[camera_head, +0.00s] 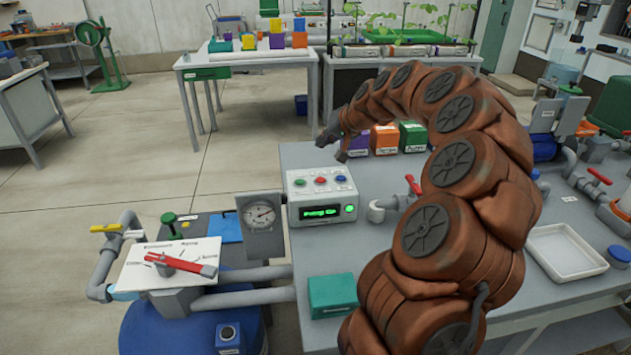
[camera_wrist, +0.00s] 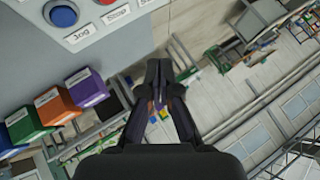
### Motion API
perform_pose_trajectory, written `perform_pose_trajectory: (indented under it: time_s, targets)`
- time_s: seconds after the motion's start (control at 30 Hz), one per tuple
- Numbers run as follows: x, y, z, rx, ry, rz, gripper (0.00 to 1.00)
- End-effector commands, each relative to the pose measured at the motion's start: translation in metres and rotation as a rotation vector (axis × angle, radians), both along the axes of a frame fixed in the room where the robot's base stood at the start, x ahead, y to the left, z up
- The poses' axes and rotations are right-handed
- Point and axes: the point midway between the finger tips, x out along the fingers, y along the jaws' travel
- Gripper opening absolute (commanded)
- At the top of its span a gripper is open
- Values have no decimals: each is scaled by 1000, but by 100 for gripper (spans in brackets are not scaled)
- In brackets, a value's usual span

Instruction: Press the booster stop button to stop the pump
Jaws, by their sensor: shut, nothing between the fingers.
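The control box (camera_head: 322,212) stands at the left end of the grey bench. Its top has a green button (camera_head: 299,182), a red button (camera_head: 321,180) and a blue button (camera_head: 341,178). Its display (camera_head: 321,212) reads "Pump On", beside a lit green lamp (camera_head: 349,208). In the wrist view the blue button (camera_wrist: 63,14) is labelled "Jog" and the partly cut-off red button (camera_wrist: 107,2) "Stop". My gripper (camera_head: 330,148) is shut and empty, behind and above the box in the head view. Its fingertips (camera_wrist: 158,70) appear apart from the buttons.
Purple, orange and green boxes (camera_head: 385,140) stand behind the control box, near my arm. A pressure gauge (camera_head: 260,215) and a red-handled selector (camera_head: 180,262) are to the left. A teal box (camera_head: 332,295) lies in front. A white tray (camera_head: 566,251) is at right.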

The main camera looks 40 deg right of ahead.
Motion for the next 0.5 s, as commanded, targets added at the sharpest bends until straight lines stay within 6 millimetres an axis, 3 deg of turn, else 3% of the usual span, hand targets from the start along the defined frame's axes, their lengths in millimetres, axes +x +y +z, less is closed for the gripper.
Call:
perform_pose_trajectory:
  time_s: [0.5]
  targets:
    - [0,1,-8,1,2,3,0]
